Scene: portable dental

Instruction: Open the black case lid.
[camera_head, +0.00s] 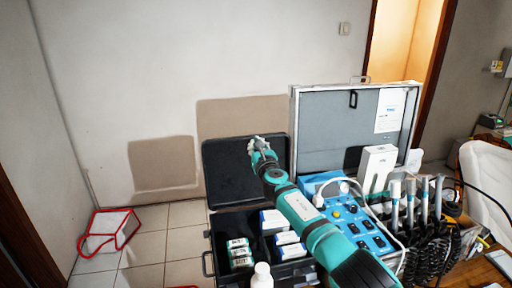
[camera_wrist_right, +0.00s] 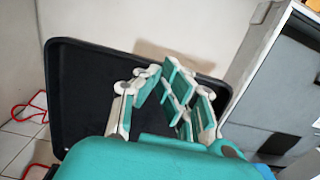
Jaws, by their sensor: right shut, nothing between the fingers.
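The black case lid (camera_head: 225,175) stands raised at the back of the black case (camera_head: 219,229), so the case is open. Small boxes (camera_head: 240,254) show inside the case. My right gripper (camera_head: 257,143) is shut and empty, in front of the lid near its top edge. In the right wrist view the lid's dark inner face (camera_wrist_right: 85,95) spreads behind the gripper fingers (camera_wrist_right: 178,88). I cannot tell whether the fingers touch the lid. My right forearm crosses above the case's right side and hides part of it. My left gripper is not in view.
A larger grey case lid (camera_head: 325,125) stands open to the right, above a blue control panel (camera_head: 350,215) with dental handpieces (camera_head: 423,195) and coiled cables. A white bottle (camera_head: 262,272) stands at the front. A red-edged white object (camera_head: 108,230) lies on the left floor.

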